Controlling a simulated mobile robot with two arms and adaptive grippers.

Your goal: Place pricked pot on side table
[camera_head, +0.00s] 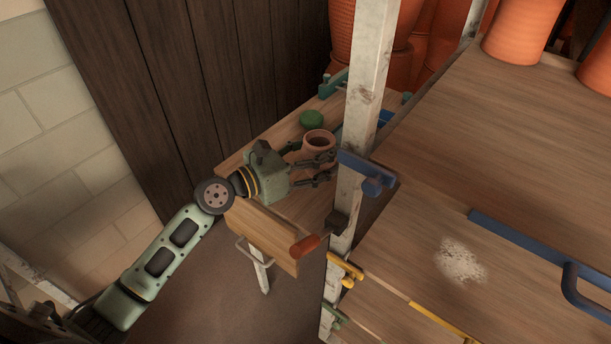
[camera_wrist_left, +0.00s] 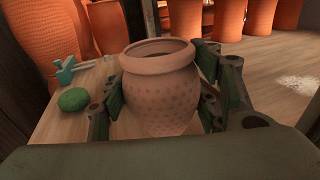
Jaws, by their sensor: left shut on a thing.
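The pricked pot (camera_wrist_left: 160,90) is terracotta brown, round-bellied, with a wide open rim and rows of small dimples. In the wrist view it is upright between the fingers of my left gripper (camera_wrist_left: 163,115), which is shut on its sides. In the head view the pot (camera_head: 319,143) shows just beyond the fingers of my left gripper (camera_head: 326,168), over the wooden side table (camera_head: 308,206). Its foot is hidden, so I cannot tell whether it touches the tabletop. My right gripper is not in view.
A green lump (camera_head: 311,119) lies on the side table near the pot. A whitish rack post (camera_head: 363,100) with a blue clamp (camera_head: 368,172) stands close on the right. Wooden shelves (camera_head: 480,140) fill the right.

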